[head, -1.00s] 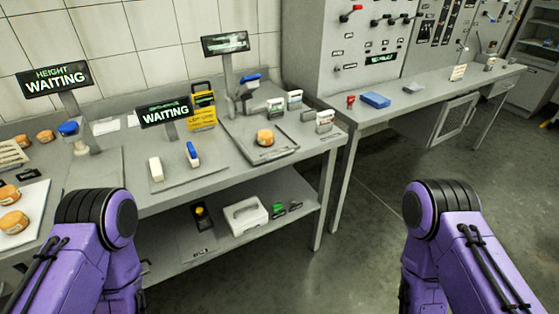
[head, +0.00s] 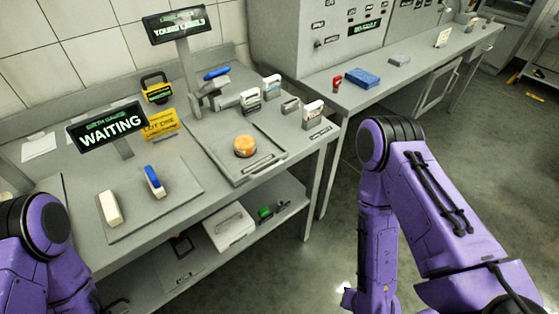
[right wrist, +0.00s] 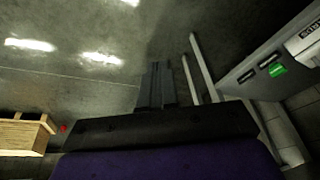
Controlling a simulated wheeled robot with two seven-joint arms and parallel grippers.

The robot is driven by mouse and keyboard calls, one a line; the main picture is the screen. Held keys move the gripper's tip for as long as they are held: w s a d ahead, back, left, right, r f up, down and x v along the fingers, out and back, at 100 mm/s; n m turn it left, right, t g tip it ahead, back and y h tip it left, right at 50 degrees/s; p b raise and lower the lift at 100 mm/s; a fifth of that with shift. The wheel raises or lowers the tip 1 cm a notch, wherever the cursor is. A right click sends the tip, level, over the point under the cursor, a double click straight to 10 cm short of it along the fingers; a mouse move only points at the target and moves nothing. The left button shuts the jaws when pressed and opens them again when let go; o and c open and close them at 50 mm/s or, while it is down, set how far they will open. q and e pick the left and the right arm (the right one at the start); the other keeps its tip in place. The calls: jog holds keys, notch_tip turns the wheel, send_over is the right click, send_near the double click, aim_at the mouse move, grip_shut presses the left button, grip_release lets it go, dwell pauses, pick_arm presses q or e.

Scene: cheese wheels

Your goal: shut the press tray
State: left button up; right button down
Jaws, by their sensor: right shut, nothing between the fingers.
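The press tray (head: 212,146) is a flat grey tray with a raised rim and a bar along its front edge, lying on the bench. One orange-brown cheese wheel (head: 246,146) sits on it. A small press-like stand with a blue handle (head: 216,73) is behind the tray. My right gripper (right wrist: 158,86) shows in the right wrist view, its dark fingers together and empty, with floor beyond them. My right arm is to the right of the bench, apart from the tray. My left arm shows at the left edge; its gripper is out of view.
Label dispensers (head: 272,87) stand behind and right of the tray. A white block (head: 110,208) and a blue-topped stamp (head: 154,181) lie on a left plate. The lower shelf holds a white box (head: 229,226). A second bench has a blue block (head: 362,79). Floor between is clear.

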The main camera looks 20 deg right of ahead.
jog(key=w+a+r+m+t+y+p, duration=0.25)
jog(key=w+a+r+y+p, duration=0.2)
jog(key=a+r, duration=0.3)
pick_arm(q)
notch_tip(320, 180, up, 11)
jog(key=p, duration=0.5)
pick_arm(e)
jog(key=m+t+y, duration=0.3)
jog(key=m+t, duration=0.1)
jog(key=t, duration=0.5)
send_near(271, 170)
jog(key=v, duration=0.7)
jog(key=b+x, duration=0.9)
jog(key=x, duration=0.4)
jog(key=shift+w+a, duration=0.15)
jog(key=shift+w, duration=0.15)
pick_arm(q)
notch_tip(271, 170, down, 9)
jog(key=shift+s+f, duration=0.15)
jog(key=shift+s, duration=0.1)
